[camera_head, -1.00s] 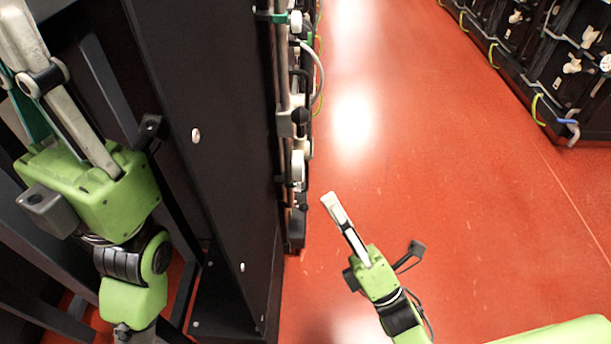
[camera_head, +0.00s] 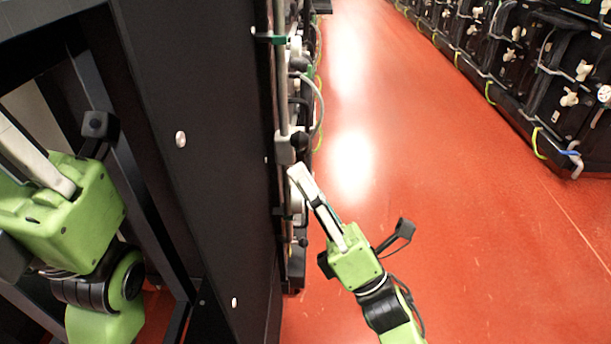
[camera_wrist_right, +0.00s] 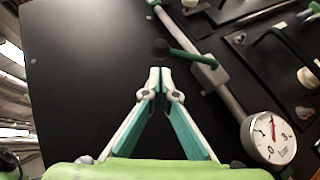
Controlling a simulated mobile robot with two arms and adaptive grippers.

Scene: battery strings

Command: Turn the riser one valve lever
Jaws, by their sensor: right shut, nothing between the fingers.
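A valve lever (camera_wrist_right: 190,55) shows in the right wrist view as a teal bar with a dark round knob (camera_wrist_right: 160,47). It joins a valve body on a grey riser pipe (camera_wrist_right: 226,96) and slants from the pipe up to the left. My right gripper (camera_wrist_right: 158,74) is shut and empty, its tips just below the knob with a small gap in the picture. In the head view the right gripper (camera_head: 296,172) is beside the rack's edge, below a dark knob (camera_head: 299,142). My left gripper (camera_head: 20,150) is at the left edge, its fingertips out of frame.
A round pressure gauge (camera_wrist_right: 268,138) sits lower on the pipe. A tall black rack panel (camera_head: 190,120) stands between my arms. The red floor aisle (camera_head: 440,200) is clear, with another battery rack (camera_head: 540,80) on the far right.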

